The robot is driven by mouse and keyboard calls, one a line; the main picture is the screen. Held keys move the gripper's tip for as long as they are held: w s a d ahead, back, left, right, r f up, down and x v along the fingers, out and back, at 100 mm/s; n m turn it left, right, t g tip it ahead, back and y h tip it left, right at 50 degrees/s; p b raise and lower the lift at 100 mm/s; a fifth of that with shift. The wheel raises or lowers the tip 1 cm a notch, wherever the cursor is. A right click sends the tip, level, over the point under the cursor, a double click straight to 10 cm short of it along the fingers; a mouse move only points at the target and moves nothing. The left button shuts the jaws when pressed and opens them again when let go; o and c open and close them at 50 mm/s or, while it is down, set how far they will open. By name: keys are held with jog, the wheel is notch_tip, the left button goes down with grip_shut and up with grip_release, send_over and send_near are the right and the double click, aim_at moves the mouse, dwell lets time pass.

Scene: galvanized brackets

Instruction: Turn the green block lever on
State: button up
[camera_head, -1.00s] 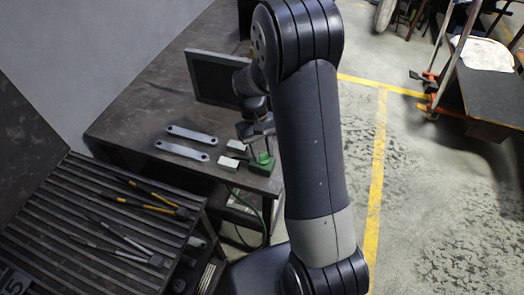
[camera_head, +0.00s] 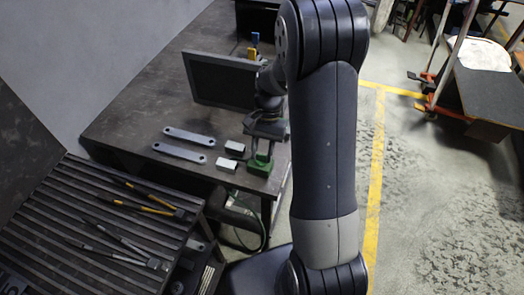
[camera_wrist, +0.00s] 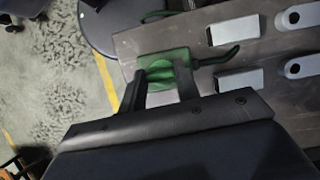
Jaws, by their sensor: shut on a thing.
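A green block (camera_head: 260,167) stands near the front right corner of the dark bench. In the wrist view the green block (camera_wrist: 158,60) shows at the top middle, with a thin curved green piece reaching to its right. My gripper (camera_head: 262,150) is just above the block, pointing down. In the wrist view the two fingers of my gripper (camera_wrist: 160,84) sit on either side of a green part, shut on it. This looks like the lever; its exact angle is partly hidden by the fingers and the gripper body.
Two small grey blocks (camera_head: 227,165) lie left of the green block. Two long grey bracket bars (camera_head: 180,151) lie further left. A dark monitor-like panel (camera_head: 218,80) stands behind. A slatted rack (camera_head: 75,220) with several tools is at the lower left.

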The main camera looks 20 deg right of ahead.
jog(key=shift+m, duration=0.3)
jog(key=o, duration=1)
jog(key=b+v, duration=0.1)
jog(key=v, duration=0.9)
jog(key=shift+d+r, duration=0.15)
jog(key=shift+r, duration=0.25)
jog(key=p+x, duration=0.1)
jog(key=x, duration=1)
jog(key=shift+w, duration=0.15)
